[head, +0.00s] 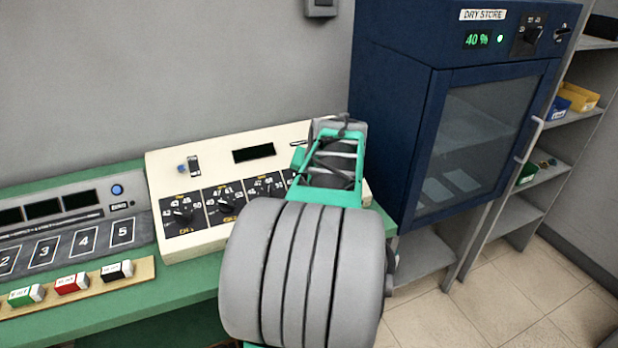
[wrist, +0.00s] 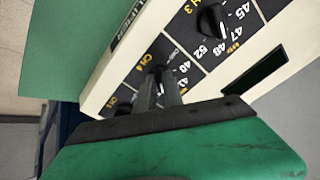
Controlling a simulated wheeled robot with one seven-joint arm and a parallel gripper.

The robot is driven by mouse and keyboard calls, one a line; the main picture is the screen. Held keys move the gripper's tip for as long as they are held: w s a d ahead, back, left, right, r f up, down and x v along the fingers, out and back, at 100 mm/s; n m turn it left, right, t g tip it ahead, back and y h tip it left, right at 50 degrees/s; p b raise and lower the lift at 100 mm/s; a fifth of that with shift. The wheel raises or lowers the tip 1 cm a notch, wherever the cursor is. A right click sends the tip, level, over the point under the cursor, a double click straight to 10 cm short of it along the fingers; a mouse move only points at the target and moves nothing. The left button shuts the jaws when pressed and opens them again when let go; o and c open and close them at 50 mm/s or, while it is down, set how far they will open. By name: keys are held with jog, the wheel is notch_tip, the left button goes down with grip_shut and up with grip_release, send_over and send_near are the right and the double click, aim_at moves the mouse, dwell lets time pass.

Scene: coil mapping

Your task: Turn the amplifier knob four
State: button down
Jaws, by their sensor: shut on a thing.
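The cream amplifier (head: 165,165) stands on the green bench with a row of black dial panels. Its first three knobs (head: 228,206) show in the head view; my arm covers the right part of the row. In the wrist view my gripper (wrist: 159,85) is at the CH 4 panel, with its two dark fingers close together on knob four (wrist: 157,72). The fingers hide most of that knob, so its pointer cannot be read. The CH 3 knob (wrist: 212,20) is clear of the fingers. In the head view the fingertips are hidden behind my wrist.
Part of another dial panel (wrist: 122,107) lies just beside CH 4. A dark display (head: 254,153) is above the knobs. A blue dry store cabinet (head: 395,100) stands right of the amplifier. Numbered pads and small coloured blocks (head: 72,284) are on the bench at left.

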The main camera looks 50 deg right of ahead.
jog(key=m+p, duration=0.1)
jog(key=m, duration=0.3)
jog(key=shift+w+r+m+g, duration=0.1)
jog(key=shift+m+g, duration=0.2)
jog(key=shift+m, duration=0.1)
jog(key=shift+p, duration=0.3)
jog(key=c, duration=1.5)
grip_release()
jog(key=shift+o, duration=0.2)
jog(key=v, duration=0.7)
jog(key=shift+s+a+r, duration=0.2)
jog(key=shift+r, duration=0.1)
